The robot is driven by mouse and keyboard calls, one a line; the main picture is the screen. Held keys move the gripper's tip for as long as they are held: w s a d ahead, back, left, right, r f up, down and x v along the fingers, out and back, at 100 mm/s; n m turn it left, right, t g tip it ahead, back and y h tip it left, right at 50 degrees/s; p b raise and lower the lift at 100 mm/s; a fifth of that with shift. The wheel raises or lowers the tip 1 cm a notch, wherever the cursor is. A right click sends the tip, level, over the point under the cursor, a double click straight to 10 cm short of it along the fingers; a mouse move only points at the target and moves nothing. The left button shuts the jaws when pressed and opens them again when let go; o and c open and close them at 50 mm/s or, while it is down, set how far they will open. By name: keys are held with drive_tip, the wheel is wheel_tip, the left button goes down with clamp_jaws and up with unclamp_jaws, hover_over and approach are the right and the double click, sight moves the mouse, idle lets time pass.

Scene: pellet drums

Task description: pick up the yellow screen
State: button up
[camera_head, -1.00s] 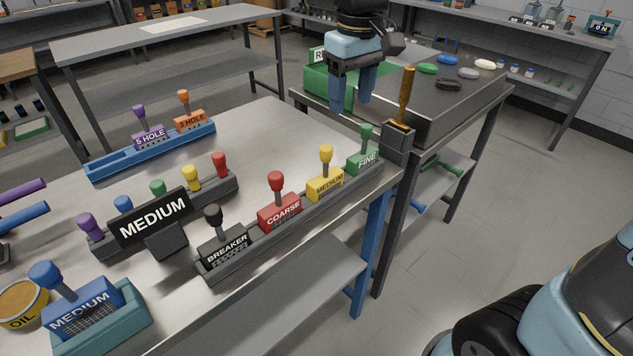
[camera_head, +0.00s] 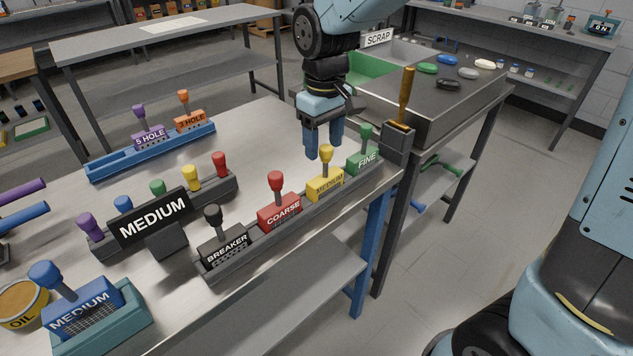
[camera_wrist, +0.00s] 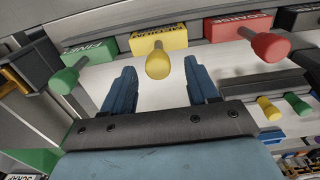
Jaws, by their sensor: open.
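The yellow screen (camera_head: 325,186), labelled MEDIUM, stands upright in the dark rack at the table's front edge, between the red COARSE screen (camera_head: 279,210) and the green FINE screen (camera_head: 364,160). Its knobbed yellow handle points up. My gripper (camera_head: 324,152) is open and empty, just above and behind the yellow screen. In the wrist view the yellow screen (camera_wrist: 158,41) lies beyond the gap between my two blue fingers (camera_wrist: 162,88), with its knob toward the camera. I see no contact between fingers and handle.
The black BREAKER screen (camera_head: 222,248) shares the dark rack (camera_head: 240,262). A holder with a MEDIUM sign (camera_head: 153,218) and several coloured knobs stands behind it.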

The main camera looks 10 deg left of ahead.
sight(325, 161)
drive_tip(key=shift+d+f, duration=0.15)
drive_tip(key=shift+f, duration=1.15)
drive_tip(key=shift+d+f, duration=0.1)
drive_tip(key=shift+f, duration=1.15)
drive_tip(key=shift+c, duration=0.2)
clamp_jaws()
